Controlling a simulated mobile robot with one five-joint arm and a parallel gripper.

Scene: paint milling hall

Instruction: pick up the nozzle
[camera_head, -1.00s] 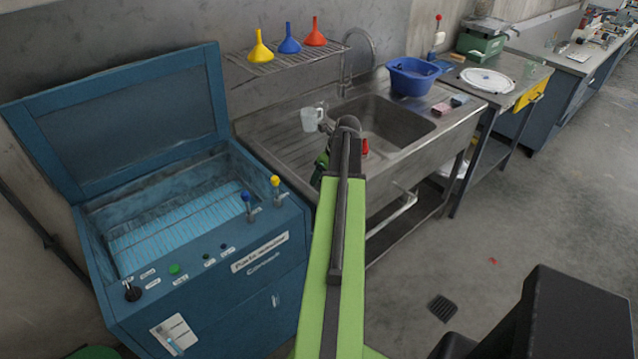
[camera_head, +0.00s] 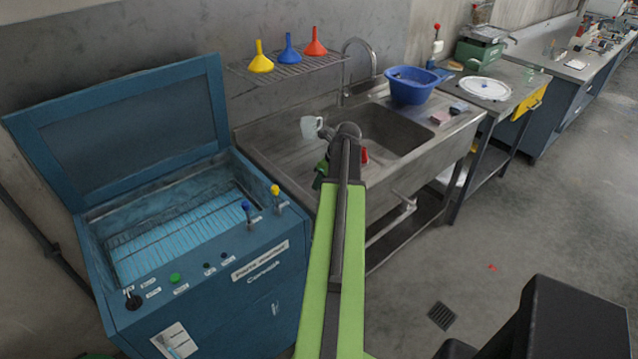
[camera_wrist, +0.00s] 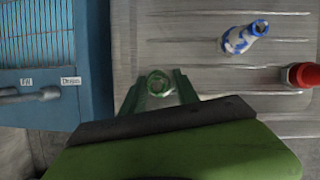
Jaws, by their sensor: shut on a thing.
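In the wrist view a small round green piece with a ring-like top, which looks like the nozzle (camera_wrist: 158,83), sits between the two green fingers of my gripper (camera_wrist: 160,92). The fingers are shut on it, above or at the ribbed drainboard (camera_wrist: 205,70) of the sink; I cannot tell whether it touches the metal. In the head view my gripper (camera_head: 320,173) shows only as a green bit left of my arm, and the nozzle cannot be made out there.
The blue open-lidded washer (camera_head: 205,270) is close on the left. Three funnels (camera_head: 289,50) sit on a wire shelf above.

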